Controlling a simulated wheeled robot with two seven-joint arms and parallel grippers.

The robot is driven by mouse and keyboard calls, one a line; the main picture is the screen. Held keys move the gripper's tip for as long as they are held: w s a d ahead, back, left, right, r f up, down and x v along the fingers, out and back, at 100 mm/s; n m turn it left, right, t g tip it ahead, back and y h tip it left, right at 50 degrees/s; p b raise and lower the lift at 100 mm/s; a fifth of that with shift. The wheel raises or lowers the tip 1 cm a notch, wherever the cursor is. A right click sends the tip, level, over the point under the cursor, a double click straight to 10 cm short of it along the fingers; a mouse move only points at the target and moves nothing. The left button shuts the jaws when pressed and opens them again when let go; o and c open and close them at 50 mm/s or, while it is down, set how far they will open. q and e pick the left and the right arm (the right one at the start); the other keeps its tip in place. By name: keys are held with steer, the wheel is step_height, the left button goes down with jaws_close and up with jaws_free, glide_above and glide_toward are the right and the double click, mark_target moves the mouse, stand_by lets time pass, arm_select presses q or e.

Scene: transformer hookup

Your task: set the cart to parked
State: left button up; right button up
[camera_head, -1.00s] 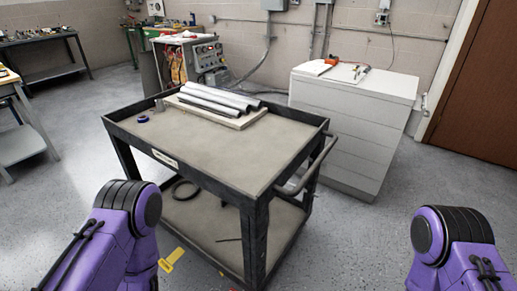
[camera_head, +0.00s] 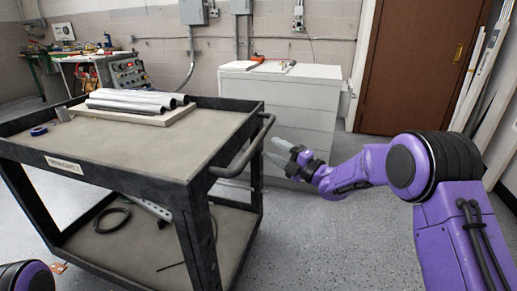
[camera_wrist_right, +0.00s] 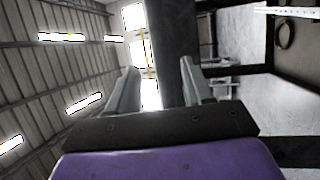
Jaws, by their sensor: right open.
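The cart (camera_head: 120,155) is a black-framed utility cart with a grey top tray and a lower shelf, standing left of centre in the head view. A curved push handle (camera_head: 246,150) sticks out from its right end. My right gripper (camera_head: 276,151) is just right of the handle, with its fingers pointing left toward it. In the right wrist view the two fingers (camera_wrist_right: 160,85) are apart with nothing clearly held between them, and a dark upright bar (camera_wrist_right: 176,35) shows beyond them. Whether the fingers touch the handle I cannot tell. My left gripper is out of view.
A coiled black cable (camera_head: 111,219) lies on the lower shelf. A white cabinet (camera_head: 290,105) stands behind the handle. Open floor lies right of the cart.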

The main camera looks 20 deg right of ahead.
mark_target(258, 140)
steer(key=x, duration=0.8)
steer(key=shift+f, duration=0.15)
jaws_close()
